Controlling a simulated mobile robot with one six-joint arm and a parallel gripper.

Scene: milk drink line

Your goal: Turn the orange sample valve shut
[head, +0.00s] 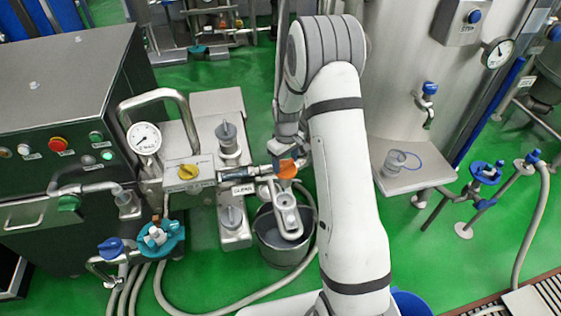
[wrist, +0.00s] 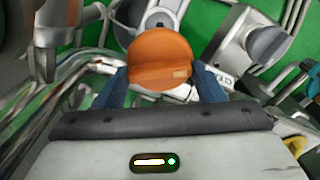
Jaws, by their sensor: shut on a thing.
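The orange sample valve (head: 286,168) is a small rounded handle on a steel pipe, above a metal bucket in the head view. It fills the upper middle of the wrist view as an orange knob (wrist: 160,58). My gripper (head: 284,160) reaches it from the right and above. In the wrist view the two dark blue fingers stand on either side of the knob, and my gripper is shut on it. The finger contact is partly hidden by the knob, and the valve's exact angle is hard to read.
A metal bucket (head: 288,240) stands below the valve. A steel side table (head: 412,180) with a clear cup (head: 396,161) is to the right. Hoses lie on the green floor.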

